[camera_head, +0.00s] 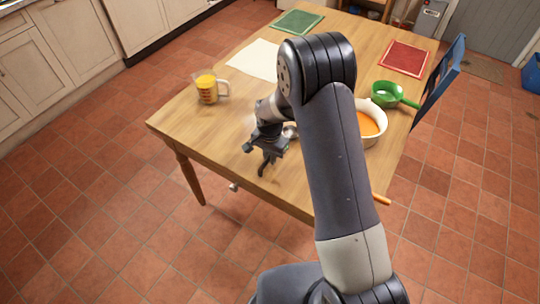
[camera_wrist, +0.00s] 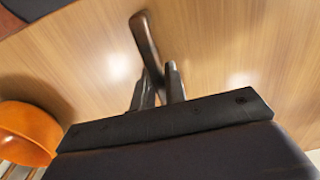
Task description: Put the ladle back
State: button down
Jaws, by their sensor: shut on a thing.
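My gripper (camera_head: 258,160) is over the near left part of the wooden table, pointing down. In the wrist view its two fingers (camera_wrist: 158,76) are closed around a dark brown handle (camera_wrist: 146,36), which appears to be the ladle's. The handle slants up past the fingertips, close over the table top. A small silvery rounded part (camera_head: 290,131), probably the ladle's bowl, shows just right of my gripper in the head view; my arm hides the rest. A white pot (camera_head: 383,109) with orange contents stands to the right, partly behind my arm.
The table (camera_head: 215,132) also holds a measuring cup (camera_head: 207,88) with yellow-orange liquid, a green strainer-like pan (camera_head: 388,94), a pale sheet (camera_head: 254,60), and green (camera_head: 297,22) and red (camera_head: 404,57) mats. A blue chair (camera_head: 441,80) stands at the right. The table's near left is clear.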

jog(key=c, duration=1.4)
grip_release()
jog(key=shift+c, duration=0.2)
notch_tip(320, 180, up, 12)
jog(key=b, duration=0.1)
jog(key=shift+o, duration=0.3)
